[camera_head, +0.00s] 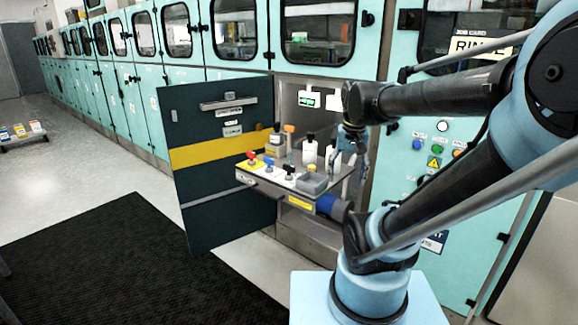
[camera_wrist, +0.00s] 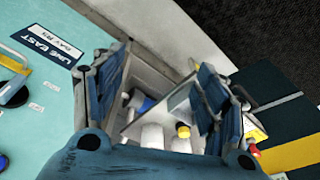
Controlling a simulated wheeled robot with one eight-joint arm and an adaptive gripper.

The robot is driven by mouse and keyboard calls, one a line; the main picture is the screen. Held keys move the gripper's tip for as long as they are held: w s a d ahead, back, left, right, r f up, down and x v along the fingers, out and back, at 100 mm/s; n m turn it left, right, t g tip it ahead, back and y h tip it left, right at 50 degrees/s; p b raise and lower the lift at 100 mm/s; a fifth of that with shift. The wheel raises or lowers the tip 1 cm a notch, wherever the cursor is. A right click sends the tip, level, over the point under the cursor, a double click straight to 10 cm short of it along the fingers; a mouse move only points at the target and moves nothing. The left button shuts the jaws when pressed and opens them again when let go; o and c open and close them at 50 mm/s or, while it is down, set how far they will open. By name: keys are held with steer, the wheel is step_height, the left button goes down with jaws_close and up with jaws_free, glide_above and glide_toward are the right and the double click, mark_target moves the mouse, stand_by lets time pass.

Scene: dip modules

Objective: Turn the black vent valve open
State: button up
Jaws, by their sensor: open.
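A pull-out shelf (camera_head: 262,186) in the open cabinet carries a row of small valves along its front edge. A red-handled valve (camera_head: 251,158) is at the left and a blue one (camera_head: 269,162) beside it. A small black valve (camera_head: 289,172), which looks like the vent valve, is right of these. Its handle angle is too small to tell. My gripper (camera_head: 352,170) is at the right end of the shelf, apart from the black valve. In the wrist view my gripper (camera_wrist: 160,88) has its two fingers spread with nothing held; the black valve is not clearly seen there.
The dark cabinet door (camera_head: 205,205) is swung open at the left. A blue cylinder (camera_head: 331,206) sits below the shelf. Floor and black mat (camera_head: 110,265) are clear.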

steer(key=w+a+r+m, duration=0.2)
steer(key=w+a+r, duration=0.2)
steer(key=w, duration=0.3)
steer(key=w+a+r+m, duration=0.1)
steer(key=w+a+r, duration=0.3)
steer(key=w, duration=0.3)
steer(key=m+g, duration=0.2)
steer(key=m, duration=0.1)
glide_above(289, 172)
steer(key=w, duration=0.1)
step_height(289, 172, down, 16)
steer(key=shift+f, duration=0.15)
steer(key=c, duration=1)
